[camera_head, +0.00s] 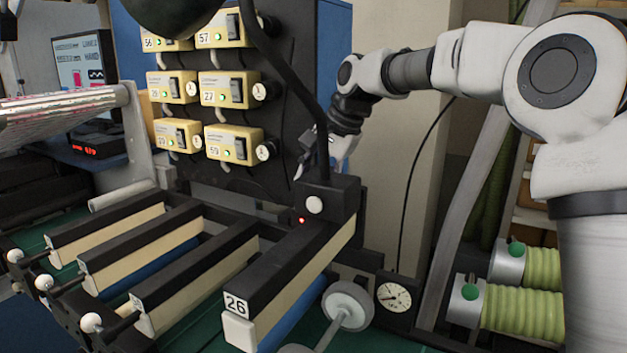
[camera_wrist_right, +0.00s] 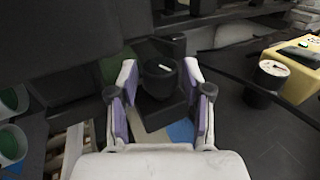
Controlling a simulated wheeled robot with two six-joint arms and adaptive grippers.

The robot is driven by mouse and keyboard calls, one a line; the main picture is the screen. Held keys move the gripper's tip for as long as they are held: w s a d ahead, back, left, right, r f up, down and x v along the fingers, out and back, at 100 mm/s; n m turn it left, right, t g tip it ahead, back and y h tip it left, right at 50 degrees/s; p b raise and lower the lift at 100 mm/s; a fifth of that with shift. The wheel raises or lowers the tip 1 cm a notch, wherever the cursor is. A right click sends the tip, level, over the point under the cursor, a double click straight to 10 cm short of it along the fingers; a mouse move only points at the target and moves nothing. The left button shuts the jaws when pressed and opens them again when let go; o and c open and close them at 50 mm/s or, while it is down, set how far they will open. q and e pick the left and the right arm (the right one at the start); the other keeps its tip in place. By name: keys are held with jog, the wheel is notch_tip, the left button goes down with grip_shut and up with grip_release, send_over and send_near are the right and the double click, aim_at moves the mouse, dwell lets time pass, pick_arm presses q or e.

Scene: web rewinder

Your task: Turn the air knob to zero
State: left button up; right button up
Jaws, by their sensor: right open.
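A round black knob (camera_wrist_right: 160,77) with a short white mark on its top shows in the right wrist view. My right gripper (camera_wrist_right: 159,72) is open, with one purple-lined finger on each side of this knob. Gaps show between the knob and both fingers, and I cannot tell how deep the knob sits between them. In the head view my right gripper (camera_head: 318,165) is partly hidden behind a thin black post. I cannot make out the knob there. A round white dial gauge (camera_head: 393,297) with a needle is at the lower right. My left gripper is out of view.
Yellow control boxes (camera_head: 233,145) with switches and small dials are mounted on a black panel behind. A long bar marked 26 (camera_head: 290,262) lies in front of my right gripper. A black post (camera_head: 322,160) rises close to the gripper.

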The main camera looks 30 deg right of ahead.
jog(key=shift+w+d+f, duration=0.1)
jog(key=shift+w+f, duration=0.2)
jog(key=shift+w, duration=0.15)
jog(key=shift+s, duration=0.15)
jog(key=shift+c, duration=0.3)
jog(key=shift+s+r, duration=0.2)
jog(key=shift+s, duration=0.05)
jog(key=c, duration=0.8)
jog(key=shift+w+g+h, duration=0.2)
jog(key=shift+g+h, duration=0.2)
jog(key=shift+g, duration=0.3)
jog(key=g, duration=0.1)
jog(key=g+h, duration=0.2)
jog(key=shift+w+a+g, duration=0.1)
jog(key=shift+a+g, duration=0.15)
jog(key=shift+g, duration=0.05)
jog(key=o, duration=0.9)
jog(key=shift+c, duration=0.2)
